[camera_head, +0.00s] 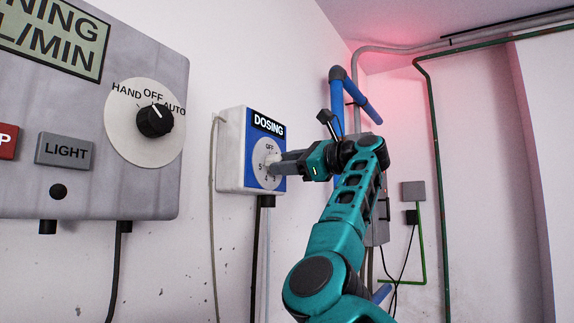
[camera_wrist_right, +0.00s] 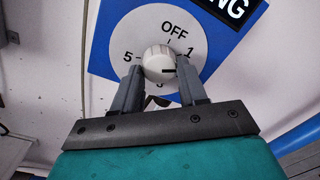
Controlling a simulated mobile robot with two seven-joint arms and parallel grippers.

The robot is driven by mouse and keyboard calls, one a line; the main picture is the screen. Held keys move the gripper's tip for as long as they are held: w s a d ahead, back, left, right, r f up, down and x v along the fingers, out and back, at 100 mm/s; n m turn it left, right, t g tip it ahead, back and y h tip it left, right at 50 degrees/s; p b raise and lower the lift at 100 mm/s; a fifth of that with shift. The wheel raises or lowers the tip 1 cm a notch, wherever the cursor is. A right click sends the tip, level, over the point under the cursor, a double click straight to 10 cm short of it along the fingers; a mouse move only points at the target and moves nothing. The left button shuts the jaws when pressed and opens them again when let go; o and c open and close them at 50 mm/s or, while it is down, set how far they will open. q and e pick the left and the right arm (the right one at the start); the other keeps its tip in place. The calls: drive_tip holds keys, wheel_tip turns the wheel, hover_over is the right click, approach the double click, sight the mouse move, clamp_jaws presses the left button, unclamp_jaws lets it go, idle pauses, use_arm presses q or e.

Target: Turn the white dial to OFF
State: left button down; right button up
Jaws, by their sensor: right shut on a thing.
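The white dial (camera_wrist_right: 158,60) sits on a round pale scale plate on the blue front of the DOSING box (camera_head: 234,150). The scale reads OFF at the top, 1 at the right and 5 at the left in the right wrist view; the lower numbers are partly hidden. The dial's dark line points right, a little below the 1, away from OFF. My right gripper (camera_wrist_right: 158,70) is shut on the dial, one finger at each side. In the head view the right gripper (camera_head: 274,168) covers most of the dial. My left gripper is not in view.
A grey control panel (camera_head: 90,190) at the left carries a black HAND/OFF/AUTO knob (camera_head: 154,121), a LIGHT button (camera_head: 64,150) and a red button (camera_head: 7,141). Blue pipes (camera_head: 368,102) and a green pipe (camera_head: 436,150) run behind my right arm. Cables hang below the box.

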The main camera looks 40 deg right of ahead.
drive_tip(key=shift+n+y+p, duration=0.3)
drive_tip(key=shift+n+y, duration=0.2)
drive_tip(key=shift+n, duration=6.1)
drive_tip(key=o, duration=1.1)
drive_tip(key=shift+r, duration=0.1)
drive_tip(key=shift+c, duration=0.2)
drive_tip(key=shift+s+d, duration=0.1)
